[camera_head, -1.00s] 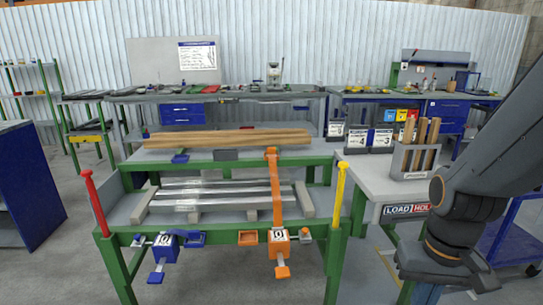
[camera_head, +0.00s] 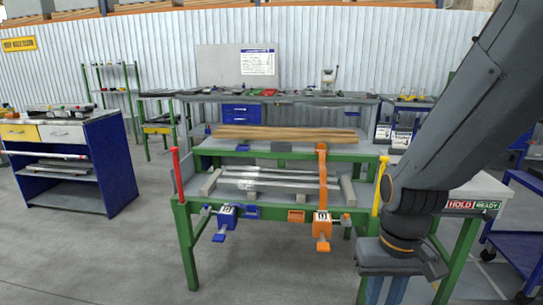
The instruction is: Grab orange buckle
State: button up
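The orange buckle (camera_head: 322,227) hangs at the front edge of the green-framed runout table, right of its middle. An orange strap (camera_head: 322,172) runs up from it over the metal bars to the back of the table. My gripper (camera_head: 385,292) is at the bottom of the view, below and to the right of the buckle and apart from it. It points down, and its fingertips are cut off by the lower edge, so its opening does not show.
A blue buckle (camera_head: 227,215) hangs left of the orange one. A red post (camera_head: 177,165) and a yellow post (camera_head: 380,185) stand at the table's front corners. A side table (camera_head: 468,188) stands right, partly behind my arm. Open floor lies in front.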

aim_at(321, 146)
jog(key=u, duration=0.9)
jog(key=i, duration=1.6)
jog(key=z, duration=1.05)
jog(key=i, duration=0.85)
jog(key=z, duration=1.25)
jog(key=i, duration=0.2)
